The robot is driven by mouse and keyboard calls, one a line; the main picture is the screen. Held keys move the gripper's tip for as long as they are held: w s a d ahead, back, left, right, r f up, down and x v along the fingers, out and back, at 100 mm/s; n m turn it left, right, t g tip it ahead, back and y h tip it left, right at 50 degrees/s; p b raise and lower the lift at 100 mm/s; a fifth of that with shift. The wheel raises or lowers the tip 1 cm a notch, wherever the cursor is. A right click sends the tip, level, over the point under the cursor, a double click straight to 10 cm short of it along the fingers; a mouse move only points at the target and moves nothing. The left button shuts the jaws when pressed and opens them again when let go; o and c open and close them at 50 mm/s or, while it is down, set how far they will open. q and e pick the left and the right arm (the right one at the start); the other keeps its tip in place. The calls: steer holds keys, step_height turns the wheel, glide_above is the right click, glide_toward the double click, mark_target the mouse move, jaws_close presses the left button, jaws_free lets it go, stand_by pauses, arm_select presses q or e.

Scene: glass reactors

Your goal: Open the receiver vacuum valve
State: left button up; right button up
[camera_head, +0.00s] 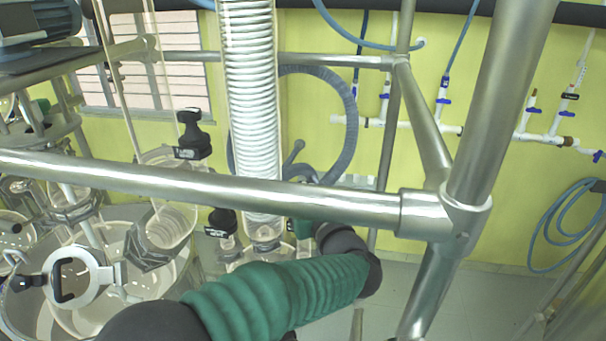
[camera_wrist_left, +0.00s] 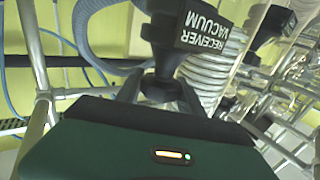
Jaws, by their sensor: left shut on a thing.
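The receiver vacuum valve (camera_wrist_left: 165,35) shows in the wrist view as a black handle with a white-lettered "RECEIVER VACUUM" tag (camera_wrist_left: 208,32). My left gripper (camera_wrist_left: 158,92) has its two dark fingers on either side of the narrow lower part of this handle and is shut on it. In the head view my green left arm reaches up from the bottom, and its fingers are hidden. A black tagged valve (camera_head: 222,222) stands left of the coil condenser there; its lettering is too small to read. My right gripper is not in view.
A thick metal rail (camera_head: 300,198) crosses in front of the glassware and meets a slanted post (camera_head: 480,130). The coil condenser (camera_head: 252,100) stands behind it. Another black valve (camera_head: 192,135) and glass vessels are at left. Blue hoses (camera_head: 560,235) hang at right.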

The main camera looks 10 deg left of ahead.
arm_select(q)
steer(key=shift+r+n+g+y+p, duration=0.3)
steer(key=shift+n+g+y+p, duration=0.1)
steer(key=shift+n+y, duration=0.15)
steer(key=shift+f, duration=0.1)
steer(key=o, duration=1.1)
steer(key=shift+d, duration=0.1)
steer(key=shift+d+f, duration=0.1)
